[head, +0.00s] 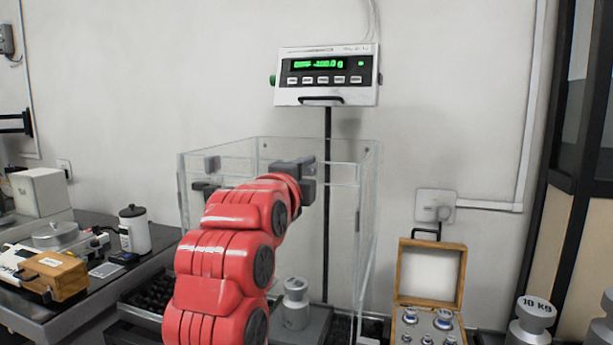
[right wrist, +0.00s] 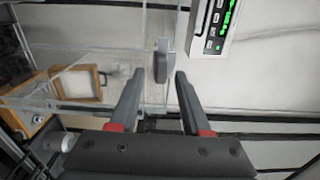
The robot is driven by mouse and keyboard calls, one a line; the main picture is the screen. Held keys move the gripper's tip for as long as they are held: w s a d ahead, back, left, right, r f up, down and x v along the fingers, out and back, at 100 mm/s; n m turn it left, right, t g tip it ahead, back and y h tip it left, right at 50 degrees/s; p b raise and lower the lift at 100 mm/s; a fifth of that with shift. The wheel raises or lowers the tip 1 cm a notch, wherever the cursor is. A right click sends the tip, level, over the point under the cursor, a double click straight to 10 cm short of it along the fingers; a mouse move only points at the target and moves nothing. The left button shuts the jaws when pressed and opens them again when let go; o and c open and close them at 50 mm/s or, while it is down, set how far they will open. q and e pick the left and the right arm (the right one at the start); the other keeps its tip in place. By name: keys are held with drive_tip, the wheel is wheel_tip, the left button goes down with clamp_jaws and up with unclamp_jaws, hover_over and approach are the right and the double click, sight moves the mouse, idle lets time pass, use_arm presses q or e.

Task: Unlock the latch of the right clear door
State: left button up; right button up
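The clear enclosure (head: 368,200) stands on the bench with its clear doors facing me. My red right arm reaches up in front of it, and the right gripper (head: 306,180) is at the upper part of the front. In the right wrist view the gripper (right wrist: 160,77) is open, with its two fingers apart. A grey latch (right wrist: 162,60) on the clear panel lies between and just beyond the fingertips, and no grip on it shows. In the head view the gripper hides this latch. Another grey latch piece (head: 212,165) shows at the upper left. My left gripper is not in view.
A weight (head: 295,305) stands inside the enclosure. A display (head: 327,76) on a black post is above and behind it. An open wooden weight box (head: 430,275) and a 10 kg weight (head: 531,320) stand at the right. A white canister (head: 134,230) stands at the left.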

drive_tip(key=shift+s, duration=0.1)
drive_tip(key=v, duration=1.7)
